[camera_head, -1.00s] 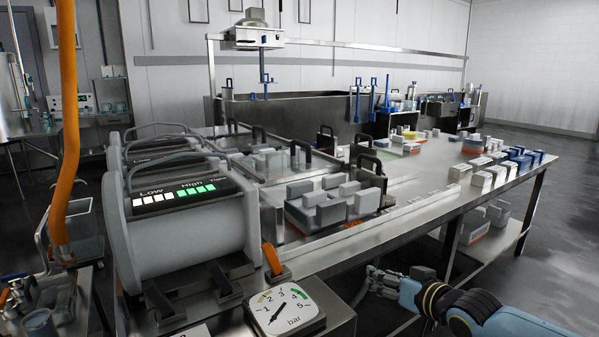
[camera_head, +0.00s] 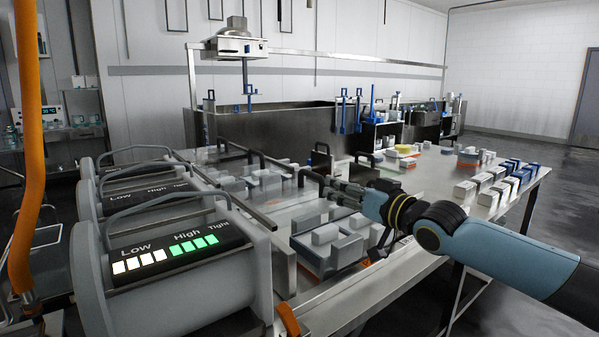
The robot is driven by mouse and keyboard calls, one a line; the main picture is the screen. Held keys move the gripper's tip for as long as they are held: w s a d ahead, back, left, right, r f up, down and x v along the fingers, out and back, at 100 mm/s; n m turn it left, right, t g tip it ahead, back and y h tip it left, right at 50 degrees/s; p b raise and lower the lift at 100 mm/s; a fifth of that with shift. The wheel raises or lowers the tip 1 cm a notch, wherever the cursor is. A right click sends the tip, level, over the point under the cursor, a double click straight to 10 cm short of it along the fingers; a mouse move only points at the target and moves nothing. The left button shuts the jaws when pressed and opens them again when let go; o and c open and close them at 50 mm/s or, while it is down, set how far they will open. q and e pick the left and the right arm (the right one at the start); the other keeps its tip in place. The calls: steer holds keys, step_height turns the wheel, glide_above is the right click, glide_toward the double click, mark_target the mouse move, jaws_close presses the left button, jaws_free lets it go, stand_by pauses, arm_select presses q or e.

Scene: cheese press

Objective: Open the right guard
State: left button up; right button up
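Clear panels with black handles lie over the table, and I cannot tell which one is the right guard. One black handle (camera_head: 257,158) stands left of my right gripper, another (camera_head: 320,150) behind it. My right gripper (camera_head: 312,180) is above the pale blocks, its fingers pointing left. Its fingertips overlap a dark handle in the picture; I cannot tell whether they touch it, or whether the fingers are open or shut. The gripper and forearm hide part of the table. My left gripper is not in view.
A grey press drum with a lit Low-High-Tight panel (camera_head: 165,255) stands at front left. Pale blocks (camera_head: 342,240) sit below my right gripper. A metal tank (camera_head: 270,122) stands behind. White and blue blocks (camera_head: 483,190) are at right. An orange hose (camera_head: 30,150) hangs at left.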

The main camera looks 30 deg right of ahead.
mark_target(303, 172)
steer(key=shift+w+f+b, duration=0.1)
steer(key=shift+w+b, duration=0.2)
steer(key=w+b, duration=0.1)
steer(key=b, duration=0.1)
steer(key=w+b, duration=0.1)
steer(key=b, duration=0.1)
steer(key=shift+w+a+f, duration=0.1)
steer(key=shift+w+f, duration=0.1)
steer(key=shift+w, duration=0.1)
steer(key=w+b, duration=0.2)
steer(key=w, duration=0.1)
steer(key=shift+w+a, duration=0.1)
steer(key=shift+w, duration=0.1)
steer(key=w, duration=0.1)
steer(key=w+b, duration=0.1)
steer(key=w, duration=0.1)
steer(key=shift+w+a+r+b, duration=0.15)
steer(key=shift+w+r+b, duration=0.1)
steer(key=shift+w+b, duration=0.1)
steer(key=shift+w+r, duration=0.1)
steer(key=shift+c, duration=0.3)
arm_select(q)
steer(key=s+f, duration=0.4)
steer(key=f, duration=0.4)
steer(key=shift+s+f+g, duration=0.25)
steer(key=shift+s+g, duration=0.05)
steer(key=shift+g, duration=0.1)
arm_select(e)
jaws_close()
